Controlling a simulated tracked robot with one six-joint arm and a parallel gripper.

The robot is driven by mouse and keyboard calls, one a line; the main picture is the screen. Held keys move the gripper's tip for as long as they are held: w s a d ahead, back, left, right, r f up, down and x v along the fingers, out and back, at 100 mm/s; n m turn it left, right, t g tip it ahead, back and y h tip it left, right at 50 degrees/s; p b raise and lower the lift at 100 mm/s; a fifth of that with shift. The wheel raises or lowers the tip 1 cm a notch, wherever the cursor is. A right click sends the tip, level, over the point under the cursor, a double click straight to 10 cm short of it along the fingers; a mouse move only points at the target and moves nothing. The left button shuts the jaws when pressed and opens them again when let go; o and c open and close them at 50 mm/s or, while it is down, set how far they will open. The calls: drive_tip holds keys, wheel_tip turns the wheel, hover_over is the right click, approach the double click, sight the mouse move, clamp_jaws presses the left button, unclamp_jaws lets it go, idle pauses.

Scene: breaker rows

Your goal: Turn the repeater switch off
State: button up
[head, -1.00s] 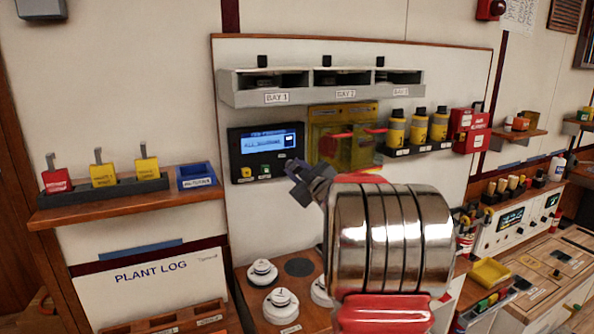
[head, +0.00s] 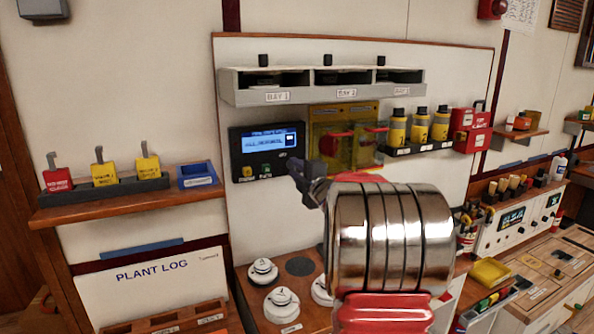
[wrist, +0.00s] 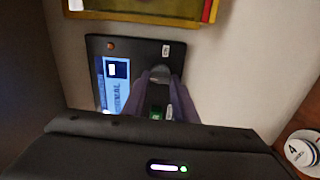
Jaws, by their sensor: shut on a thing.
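The black repeater panel (head: 264,170) is on the white wall board, with a lit blue display (head: 268,141) that appears to read "ALL NORMAL". It also shows turned on its side in the wrist view (wrist: 98,48). The repeater switch is a small round grey knob (wrist: 160,73) near a white label. My gripper (wrist: 158,78) has its two dark fingers on either side of this knob, shut on it. In the head view my gripper (head: 298,170) is at the panel's right edge. The fingers partly hide the knob, and its exact setting cannot be told.
A yellow see-through cover (head: 343,122) with red handles is just right of the panel. A grey bay shelf (head: 322,90) juts out above. White round detectors (head: 282,304) stand on the wooden shelf below. Yellow cylinders (head: 419,126) are further right.

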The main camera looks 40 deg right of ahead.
drive_tip(key=shift+a+f+n, duration=0.2)
drive_tip(key=shift+f+n, duration=0.1)
drive_tip(key=shift+n, duration=0.1)
drive_tip(key=o, duration=1)
drive_tip(key=shift+d+r, duration=0.1)
drive_tip(key=shift+r, duration=0.05)
drive_tip(key=shift+o, duration=0.2)
drive_tip(key=v, duration=1.3)
drive_tip(key=shift+s, duration=0.35)
